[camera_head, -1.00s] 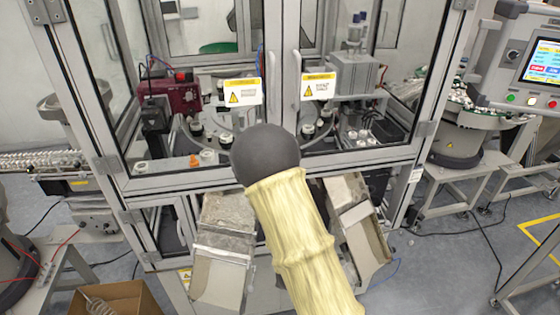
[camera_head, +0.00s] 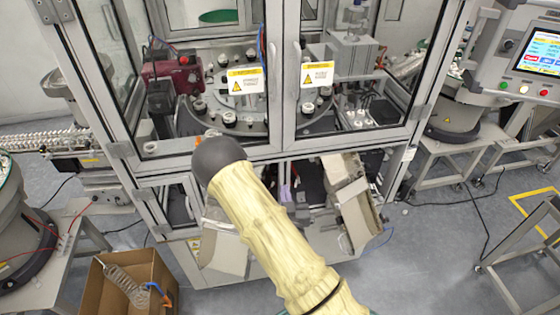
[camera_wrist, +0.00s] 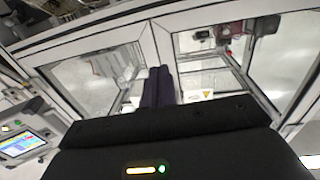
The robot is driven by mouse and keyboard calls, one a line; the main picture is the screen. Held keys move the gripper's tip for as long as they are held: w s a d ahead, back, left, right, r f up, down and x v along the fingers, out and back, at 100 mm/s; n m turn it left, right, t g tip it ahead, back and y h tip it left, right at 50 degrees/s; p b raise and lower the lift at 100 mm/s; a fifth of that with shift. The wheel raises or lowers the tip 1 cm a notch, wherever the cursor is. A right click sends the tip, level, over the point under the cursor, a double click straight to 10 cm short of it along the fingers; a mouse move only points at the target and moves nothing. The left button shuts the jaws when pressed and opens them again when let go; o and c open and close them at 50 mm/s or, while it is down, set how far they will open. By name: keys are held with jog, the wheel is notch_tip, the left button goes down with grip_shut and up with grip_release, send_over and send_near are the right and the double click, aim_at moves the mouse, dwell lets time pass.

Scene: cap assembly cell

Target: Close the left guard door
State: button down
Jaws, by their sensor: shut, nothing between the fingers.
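The left guard door (camera_head: 207,156) is a glazed metal-framed panel with a yellow-and-white warning label (camera_head: 246,80). Its inner edge stands beside the right guard door (camera_head: 350,144) at the middle of the cabinet front. It looks shut or nearly so; I cannot tell whether a small gap remains. In the wrist view my gripper (camera_wrist: 158,72) has its dark fingers together and empty, in front of the middle door frames. The left door (camera_wrist: 205,68) shows on the right there; contact is unclear. My arm hides the gripper in the head view.
Two chutes stand below the doors, the right one (camera_head: 352,205) clear of my arm. A cardboard box (camera_head: 125,284) with a coil sits on the floor at lower left. A control panel (camera_head: 535,55) stands at right.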

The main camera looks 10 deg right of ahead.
jog(key=w+b, duration=0.4)
jog(key=b, duration=0.3)
jog(key=shift+f, duration=0.2)
jog(key=shift+w+b, duration=0.1)
jog(key=shift+b, duration=0.35)
jog(key=b, duration=0.5)
jog(key=shift+w+d+b, duration=0.25)
jog(key=shift+b, duration=0.1)
jog(key=w+d+p, duration=0.1)
jog(key=w+p, duration=0.4)
jog(key=w, duration=0.4)
jog(key=shift+r, duration=0.15)
